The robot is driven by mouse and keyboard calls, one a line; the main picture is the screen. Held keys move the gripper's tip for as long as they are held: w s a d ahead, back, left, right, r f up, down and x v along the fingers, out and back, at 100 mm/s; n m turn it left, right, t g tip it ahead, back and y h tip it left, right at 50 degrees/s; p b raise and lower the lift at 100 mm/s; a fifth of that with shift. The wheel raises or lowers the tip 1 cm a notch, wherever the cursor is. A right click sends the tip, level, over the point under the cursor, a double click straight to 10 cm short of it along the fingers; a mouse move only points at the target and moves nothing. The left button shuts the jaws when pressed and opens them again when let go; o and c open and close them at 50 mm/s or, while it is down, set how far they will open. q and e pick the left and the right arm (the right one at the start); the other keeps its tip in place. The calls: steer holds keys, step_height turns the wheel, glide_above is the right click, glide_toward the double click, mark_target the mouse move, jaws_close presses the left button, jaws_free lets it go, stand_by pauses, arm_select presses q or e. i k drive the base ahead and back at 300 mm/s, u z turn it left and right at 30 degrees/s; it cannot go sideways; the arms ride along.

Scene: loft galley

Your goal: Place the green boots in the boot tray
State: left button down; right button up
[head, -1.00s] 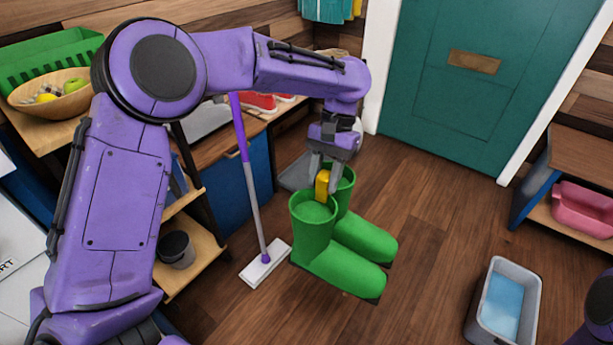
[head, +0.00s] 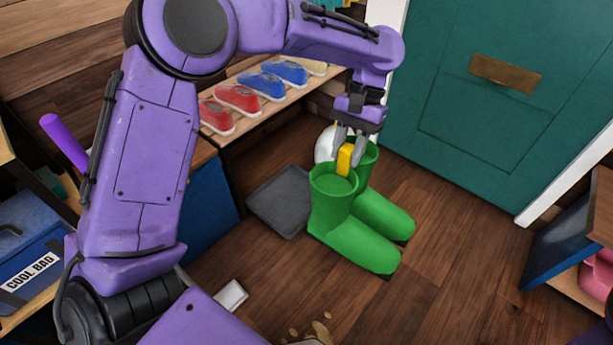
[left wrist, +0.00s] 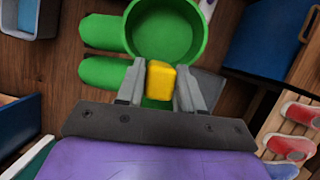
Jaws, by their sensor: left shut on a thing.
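The pair of green boots (head: 362,215) is upright, side by side, toes pointing right, with a yellow block (head: 345,158) between their tops. My left gripper (head: 347,150) is shut on this yellow block and holds the boots; whether the soles clear the floor is hard to tell. In the left wrist view the yellow block (left wrist: 160,82) is between the fingers, with a green boot (left wrist: 165,30) beyond. A dark grey flat tray (head: 280,203), apparently the boot tray, lies empty on the floor left of the boots. My right gripper is not in view.
A shelf with red shoes (head: 237,98) and blue shoes (head: 285,70) stands behind the tray. The teal door (head: 490,90) is at the back. Floor right of the boots is clear.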

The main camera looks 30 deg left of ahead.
mark_target(290, 201)
steer(key=z, duration=0.15)
steer(key=i, duration=2)
steer(key=u, duration=0.6)
steer(key=i, duration=0.2)
steer(key=u, duration=2.05)
steer(key=i, duration=0.15)
steer(key=u, duration=0.25)
